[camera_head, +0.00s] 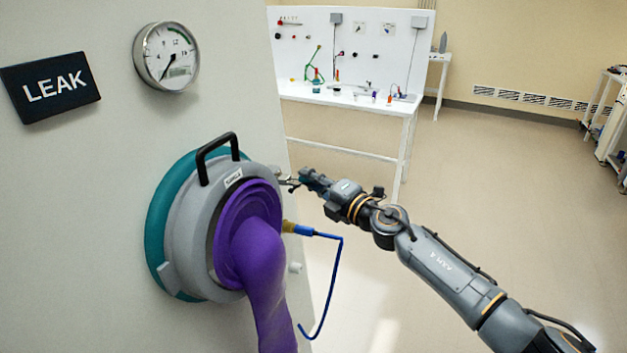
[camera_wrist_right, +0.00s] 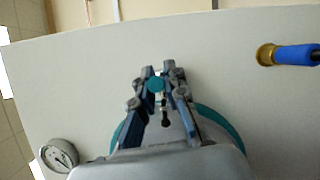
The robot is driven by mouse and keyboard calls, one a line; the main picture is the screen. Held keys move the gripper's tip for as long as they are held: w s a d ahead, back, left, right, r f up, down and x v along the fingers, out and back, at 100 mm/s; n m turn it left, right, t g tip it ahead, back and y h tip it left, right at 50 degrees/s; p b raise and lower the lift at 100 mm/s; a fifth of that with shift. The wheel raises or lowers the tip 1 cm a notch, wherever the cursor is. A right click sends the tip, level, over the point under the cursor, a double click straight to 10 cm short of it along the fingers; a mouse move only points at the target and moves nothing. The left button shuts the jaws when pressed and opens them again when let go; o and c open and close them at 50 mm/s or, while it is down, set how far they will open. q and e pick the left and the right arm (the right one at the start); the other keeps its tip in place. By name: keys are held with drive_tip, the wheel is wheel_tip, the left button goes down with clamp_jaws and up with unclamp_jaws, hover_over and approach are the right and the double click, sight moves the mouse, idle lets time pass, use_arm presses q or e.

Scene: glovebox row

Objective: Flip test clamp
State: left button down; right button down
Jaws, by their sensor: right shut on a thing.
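A grey round port cover (camera_head: 190,240) with a black handle (camera_head: 203,160) sits on a teal ring (camera_head: 158,225) on the pale panel. A small clamp (camera_head: 283,180) is at the right edge of the cover, mostly hidden by the fingers. My right gripper (camera_head: 292,182) reaches it from the right. In the right wrist view the gripper (camera_wrist_right: 160,76) is shut on the clamp, with the clamp's teal end (camera_wrist_right: 155,85) between the fingers and a dark stem below. The clamp's exact position is hard to tell. My left gripper is not in view.
A purple glove (camera_head: 260,260) hangs from the port. A brass fitting with a blue hose (camera_head: 340,260) is below my right gripper. A gauge (camera_head: 167,56) and a LEAK sign (camera_head: 50,86) are on the panel.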

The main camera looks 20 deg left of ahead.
drive_tip(key=c, duration=1.3)
unclamp_jaws()
drive_tip(key=shift+c, duration=0.2)
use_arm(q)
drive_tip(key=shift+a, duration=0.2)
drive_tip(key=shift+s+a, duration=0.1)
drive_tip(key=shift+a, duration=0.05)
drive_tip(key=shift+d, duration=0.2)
use_arm(e)
drive_tip(key=v, duration=1.2)
